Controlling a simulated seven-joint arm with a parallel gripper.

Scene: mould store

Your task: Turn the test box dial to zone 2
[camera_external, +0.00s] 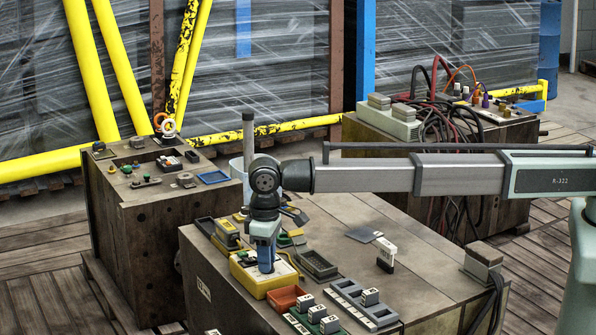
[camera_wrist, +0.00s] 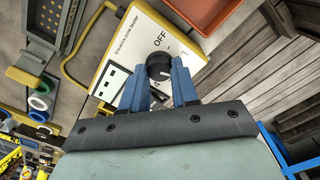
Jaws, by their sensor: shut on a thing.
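The test box (camera_external: 252,280) is yellow with a white face and stands near the front left of the nearer bench. In the wrist view its white face (camera_wrist: 140,38) carries the words "Distance zone tester", "OFF" above the dial, and a "1" to the right. A "4" shows below; the other marks are hidden by my fingers. The dial (camera_wrist: 158,66) is a round black knob. My gripper (camera_external: 265,258) points down onto the box, and in the wrist view its blue fingers (camera_wrist: 157,78) are shut on the dial. I cannot tell the dial's setting.
A dark tray (camera_external: 318,264) lies behind. Cables (camera_external: 440,125) hang over the rear bench.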

